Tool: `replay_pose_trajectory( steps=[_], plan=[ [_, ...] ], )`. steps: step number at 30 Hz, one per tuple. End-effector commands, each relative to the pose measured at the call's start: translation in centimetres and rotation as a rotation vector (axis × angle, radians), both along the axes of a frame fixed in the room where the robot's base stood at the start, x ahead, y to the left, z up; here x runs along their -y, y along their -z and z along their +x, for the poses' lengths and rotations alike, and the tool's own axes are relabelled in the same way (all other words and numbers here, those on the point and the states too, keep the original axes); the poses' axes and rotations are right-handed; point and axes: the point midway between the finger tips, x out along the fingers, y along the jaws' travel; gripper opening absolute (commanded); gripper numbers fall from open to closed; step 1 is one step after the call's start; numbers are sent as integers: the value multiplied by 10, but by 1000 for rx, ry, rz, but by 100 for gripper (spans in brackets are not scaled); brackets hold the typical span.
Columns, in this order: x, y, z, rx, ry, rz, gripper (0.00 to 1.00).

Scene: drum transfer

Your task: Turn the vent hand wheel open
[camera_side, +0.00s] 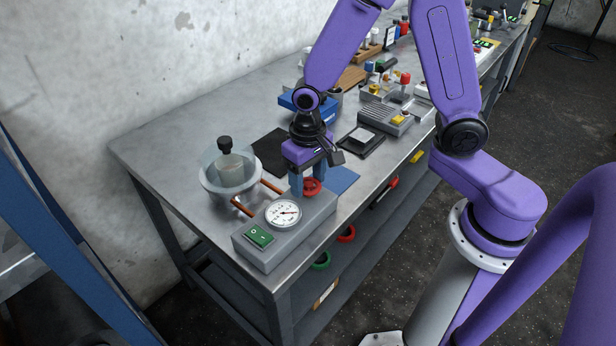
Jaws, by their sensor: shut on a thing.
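The vent hand wheel (312,187) is a small red wheel on top of the grey pump box (275,262), near its far right end. My gripper (304,184) points down from above and is shut on the wheel. Its fingers hide part of the rim, and how far the wheel is turned cannot be made out. A round white dial gauge (283,213) sits on the same box, nearer the camera. A green switch panel (258,236) is at the near left end.
A glass vessel with a black cap (225,143) stands in a pale bowl (215,185) left of the box, with copper-coloured tubes (242,208) between. Blue and black mats, a scale (361,138) and other bench equipment lie behind. The bench's left part (160,150) is clear.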

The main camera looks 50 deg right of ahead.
Motion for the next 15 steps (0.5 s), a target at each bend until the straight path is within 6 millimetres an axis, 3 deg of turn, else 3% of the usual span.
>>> replay_pose_trajectory(
  steps=[15],
  plan=[
    [-1, -1, 0, 0, -419, 0, 28]
  ],
)
